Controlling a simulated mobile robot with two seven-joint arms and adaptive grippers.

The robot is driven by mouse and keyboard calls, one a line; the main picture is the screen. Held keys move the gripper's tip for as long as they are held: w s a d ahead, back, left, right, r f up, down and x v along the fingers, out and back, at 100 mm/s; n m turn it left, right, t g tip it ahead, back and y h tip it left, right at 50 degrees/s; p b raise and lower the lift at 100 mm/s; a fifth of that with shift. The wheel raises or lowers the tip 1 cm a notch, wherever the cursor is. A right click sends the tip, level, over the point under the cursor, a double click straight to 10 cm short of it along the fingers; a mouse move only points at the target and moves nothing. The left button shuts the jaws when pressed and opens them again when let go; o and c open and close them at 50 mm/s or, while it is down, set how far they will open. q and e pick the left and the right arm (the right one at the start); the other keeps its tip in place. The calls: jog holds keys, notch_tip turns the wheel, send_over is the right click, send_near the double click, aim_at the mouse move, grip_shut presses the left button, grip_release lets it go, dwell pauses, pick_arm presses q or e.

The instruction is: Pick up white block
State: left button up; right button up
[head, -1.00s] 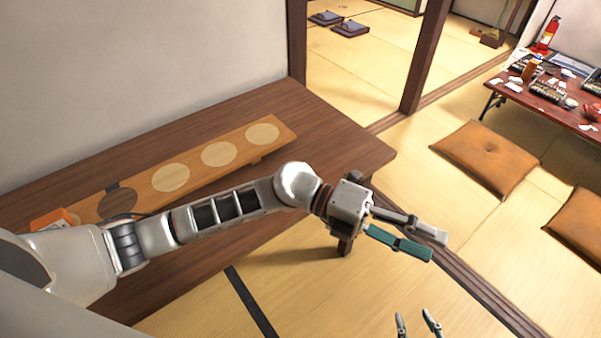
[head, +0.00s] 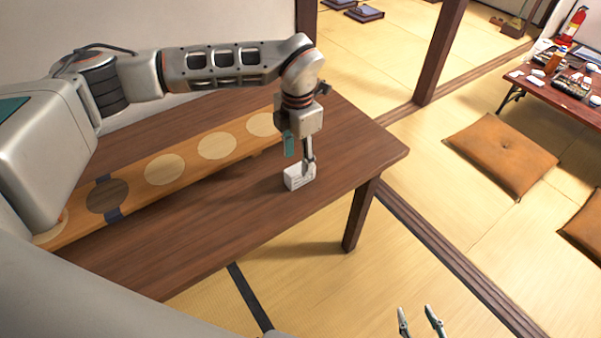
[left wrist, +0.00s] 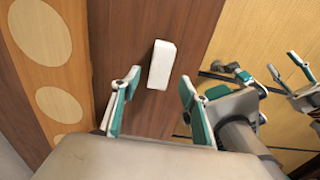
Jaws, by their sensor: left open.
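The white block (head: 294,180) lies on the dark brown wooden table (head: 215,230) near its right end. My left gripper (head: 300,162) points down over the block, its fingers spread apart. One finger overlaps the block in the head view; I cannot tell whether they touch. In the left wrist view the block (left wrist: 161,64) lies beyond the tips of my left gripper (left wrist: 159,80), nearly centred between them. My right gripper (head: 416,310) shows at the bottom edge of the head view, its two fingertips apart and nothing between them.
A lighter board (head: 190,167) with several pale round spots runs along the table behind the block. Tatami floor lies past the table's right edge. An orange cushion (head: 503,155) and a low table (head: 560,95) with dishes stand farther right.

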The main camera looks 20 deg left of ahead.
aim_at(300, 168)
pick_arm(q)
jog(key=f, duration=0.6)
jog(key=shift+w+d, duration=0.2)
jog(key=shift+w, duration=0.05)
jog(key=c, duration=1.2)
